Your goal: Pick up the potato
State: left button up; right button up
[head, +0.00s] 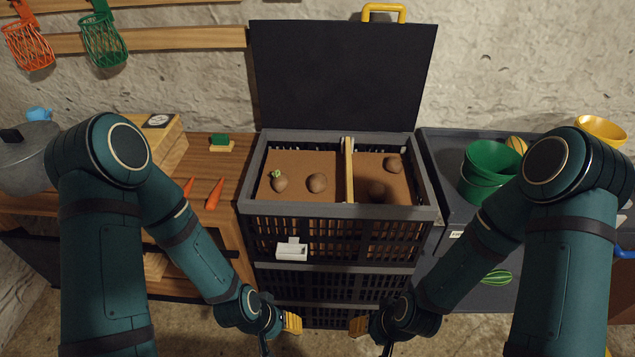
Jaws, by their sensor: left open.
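Brown potatoes lie in the black slatted crate (345,221), which a wooden divider (348,170) splits in two. The left compartment holds a potato with a green sprout (280,184) and a plain potato (317,183). The right compartment holds a potato near the back (393,164) and a darker, shaded one (377,190) near the front. My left gripper (291,322) is open, low in front of the crate and apart from the potatoes. My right gripper (359,326) is also low in front of the crate; its jaw state is unclear.
A dark lid (341,75) stands upright behind the crate. A white holder (291,249) hangs on its front. Carrots (214,194) lie on the wooden table at left. Green buckets (489,170) stand on the dark surface at right. Space above the crate is free.

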aim_at(280, 181)
jog(key=i+l+z, duration=0.1)
jog(key=z, duration=0.4)
jog(key=l+z, duration=0.1)
jog(key=z, duration=0.4)
jog(key=u, duration=1.5)
jog(key=i+j, duration=0.15)
jog(key=j, duration=0.2)
jog(key=i+j, duration=0.2)
jog(key=j, duration=0.15)
jog(key=i+j, duration=0.15)
jog(key=j, duration=0.2)
jog(key=i+j+z, duration=0.1)
jog(key=j+z, duration=0.15)
jog(key=j, duration=0.15)
jog(key=i+j+z, duration=0.2)
jog(key=j, duration=0.25)
jog(key=k+l, duration=0.05)
jog(key=k, duration=0.05)
